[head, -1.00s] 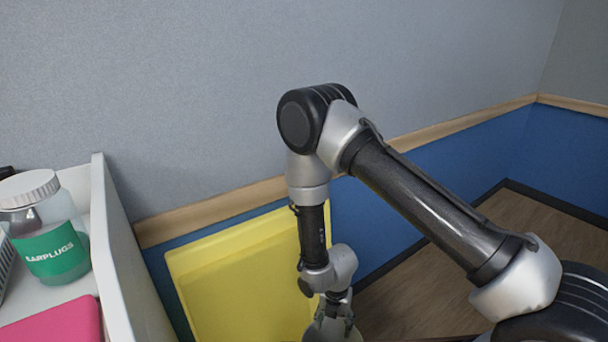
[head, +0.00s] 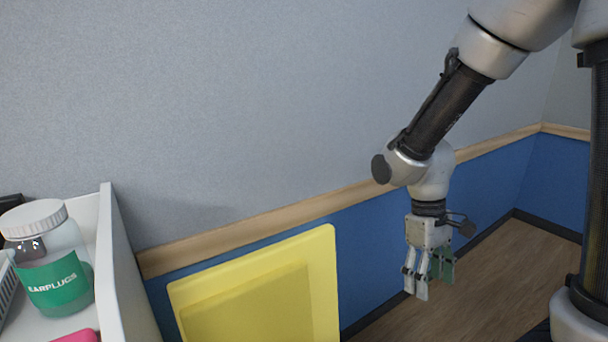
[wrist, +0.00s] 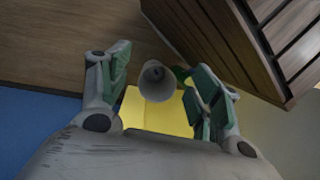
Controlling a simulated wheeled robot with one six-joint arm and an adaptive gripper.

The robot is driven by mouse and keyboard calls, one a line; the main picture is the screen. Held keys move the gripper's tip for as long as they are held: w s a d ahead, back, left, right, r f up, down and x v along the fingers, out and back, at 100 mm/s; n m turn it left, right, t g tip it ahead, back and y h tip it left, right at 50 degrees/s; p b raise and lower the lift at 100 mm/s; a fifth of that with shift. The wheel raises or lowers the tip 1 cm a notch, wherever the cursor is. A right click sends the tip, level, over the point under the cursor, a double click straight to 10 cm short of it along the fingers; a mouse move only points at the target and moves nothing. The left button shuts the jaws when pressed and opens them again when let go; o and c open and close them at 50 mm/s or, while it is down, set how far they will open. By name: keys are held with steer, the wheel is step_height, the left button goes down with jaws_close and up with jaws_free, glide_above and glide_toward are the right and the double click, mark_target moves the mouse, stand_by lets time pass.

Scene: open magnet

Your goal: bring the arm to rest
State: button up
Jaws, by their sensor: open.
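My gripper (head: 433,284) hangs from my arm at the right of the head view, fingers pointing down. It is open, with nothing between its fingers there. It is right of the yellow panel and apart from it, in front of the blue lower wall and the wood floor. In the wrist view my gripper (wrist: 160,92) shows its two green-padded fingers spread apart. A grey rounded thing (wrist: 157,82) appears in the gap between them; I cannot tell what it is or how far off.
A yellow panel (head: 320,275) stands by the wall. At left a white tray (head: 112,245) holds an earplugs jar (head: 52,275) and a pink item (head: 78,337). Wooden slats (wrist: 270,45) fill the wrist view's upper right. Wood floor (head: 500,270) shows at right.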

steer(key=s+d+r+m+t, duration=0.3)
steer(key=d+r, duration=0.2)
steer(key=r, duration=0.4)
steer(key=s+d+r+m+t+y, duration=0.1)
steer(key=s+d+r+m+t, duration=0.2)
steer(key=d+r, duration=0.3)
step_height(320, 180, up, 3)
steer(key=shift+s+f+t, duration=0.15)
steer(key=shift+s+t, duration=0.45)
steer(key=shift+t, duration=0.1)
